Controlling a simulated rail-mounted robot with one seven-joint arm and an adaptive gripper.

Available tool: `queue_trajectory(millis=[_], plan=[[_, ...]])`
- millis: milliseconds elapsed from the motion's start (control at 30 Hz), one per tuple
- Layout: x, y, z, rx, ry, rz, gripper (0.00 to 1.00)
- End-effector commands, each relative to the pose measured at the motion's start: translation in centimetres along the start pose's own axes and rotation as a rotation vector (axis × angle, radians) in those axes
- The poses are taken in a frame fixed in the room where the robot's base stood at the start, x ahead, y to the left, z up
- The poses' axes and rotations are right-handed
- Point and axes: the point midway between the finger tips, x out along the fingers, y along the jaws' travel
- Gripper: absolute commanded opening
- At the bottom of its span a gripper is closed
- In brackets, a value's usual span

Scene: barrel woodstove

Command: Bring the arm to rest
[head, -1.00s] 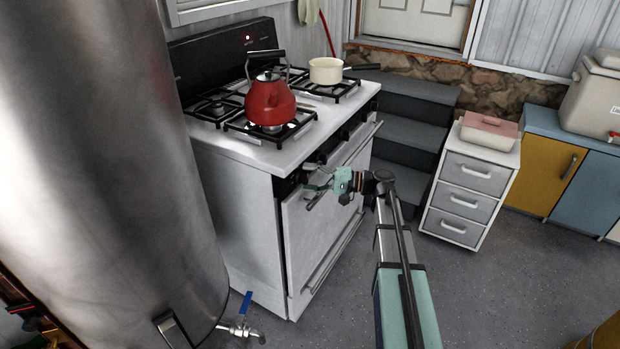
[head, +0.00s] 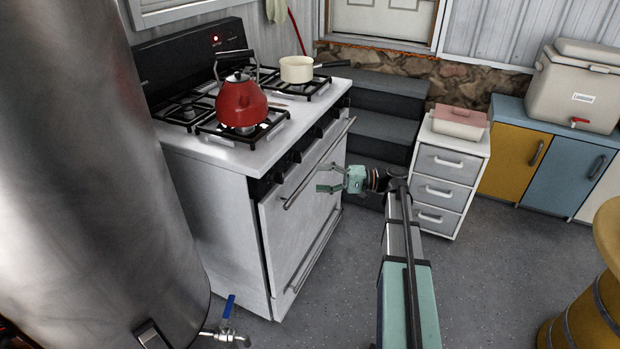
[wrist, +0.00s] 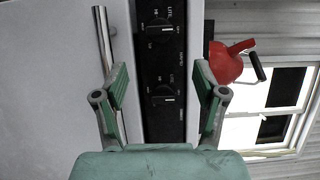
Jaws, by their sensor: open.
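My gripper (head: 330,178) is open and empty in front of the white stove (head: 210,165), near its oven door. In the wrist view my gripper's two green fingers (wrist: 158,105) stand apart, with the stove's black knob panel (wrist: 163,60) and the oven handle (wrist: 103,40) beyond them. In the head view the oven handle (head: 318,165) lies up and left of the gripper. A red kettle (head: 241,103) sits on a front burner, and it also shows at the right in the wrist view (wrist: 230,62).
Dark steps (head: 380,130) and a white drawer unit (head: 445,175) stand to the right. A large metal tank (head: 85,190) fills the left. A yellow barrel (head: 590,310) is at the lower right. Grey floor between is clear.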

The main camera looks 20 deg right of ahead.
Motion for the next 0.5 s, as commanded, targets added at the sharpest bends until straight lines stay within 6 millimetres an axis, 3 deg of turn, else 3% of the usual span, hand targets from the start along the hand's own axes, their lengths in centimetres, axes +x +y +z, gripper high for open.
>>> queue_trajectory(millis=[500], plan=[[-0.65,-0.01,0.0,0.0,0.001,0.0,0.71]])
